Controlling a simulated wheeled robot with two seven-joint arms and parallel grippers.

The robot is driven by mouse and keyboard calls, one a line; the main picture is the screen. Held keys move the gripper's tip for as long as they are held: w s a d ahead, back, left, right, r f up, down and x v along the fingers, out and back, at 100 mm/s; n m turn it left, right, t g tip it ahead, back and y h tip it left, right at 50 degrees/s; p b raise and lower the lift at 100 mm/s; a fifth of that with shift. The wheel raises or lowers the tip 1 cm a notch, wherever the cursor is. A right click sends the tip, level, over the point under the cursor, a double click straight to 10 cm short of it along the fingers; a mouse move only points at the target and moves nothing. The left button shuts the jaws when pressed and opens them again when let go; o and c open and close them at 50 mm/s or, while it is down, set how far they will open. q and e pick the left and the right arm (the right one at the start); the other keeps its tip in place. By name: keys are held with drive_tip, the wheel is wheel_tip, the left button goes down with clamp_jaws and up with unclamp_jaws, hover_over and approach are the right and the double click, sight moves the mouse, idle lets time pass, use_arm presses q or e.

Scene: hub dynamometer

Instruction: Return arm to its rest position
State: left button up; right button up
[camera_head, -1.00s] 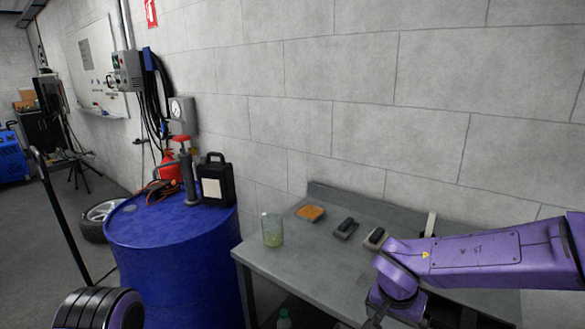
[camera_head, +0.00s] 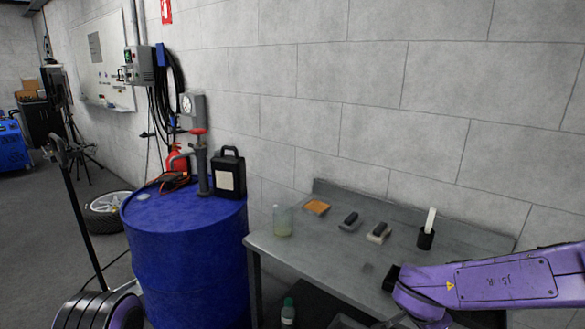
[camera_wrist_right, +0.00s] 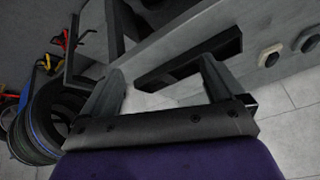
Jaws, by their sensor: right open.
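My right arm (camera_head: 505,285) is purple and comes in from the right in the head view, in front of the steel bench's right end. Its gripper is not clearly visible there, at the bottom edge. In the right wrist view, my right gripper (camera_wrist_right: 162,75) shows two grey fingers spread apart with nothing between them. Dark bars, which look like bench framing, lie beyond the fingers. At the lower left of the head view is a purple part of mine with black rings; my left gripper is not in view.
The steel bench (camera_head: 330,262) holds a clear beaker (camera_head: 283,221), an orange pad (camera_head: 316,207), two dark blocks (camera_head: 350,221) (camera_head: 379,233) and a black cup (camera_head: 426,239) with a white-handled tool. A blue drum (camera_head: 185,250) stands left of it. A block wall is behind.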

drive_tip(key=s+d+f+n+t, duration=0.15)
drive_tip(key=s+f, duration=0.25)
drive_tip(key=f, duration=0.5)
drive_tip(key=s+d+f+t, duration=0.2)
drive_tip(key=s+f, duration=0.3)
drive_tip(key=f, duration=0.5)
drive_tip(key=s+f+n+g, duration=0.1)
drive_tip(key=s+f, duration=0.2)
drive_tip(key=s, duration=0.3)
drive_tip(key=s+f+n+g, duration=0.1)
drive_tip(key=s+f+g, duration=0.1)
drive_tip(key=s, duration=0.4)
drive_tip(key=s+d+f+n+g+y, duration=0.1)
drive_tip(key=s+f+n, duration=0.1)
drive_tip(key=s+f, duration=0.2)
drive_tip(key=s, duration=0.3)
drive_tip(key=shift+f, duration=0.4)
drive_tip(key=shift+w+d, duration=0.1)
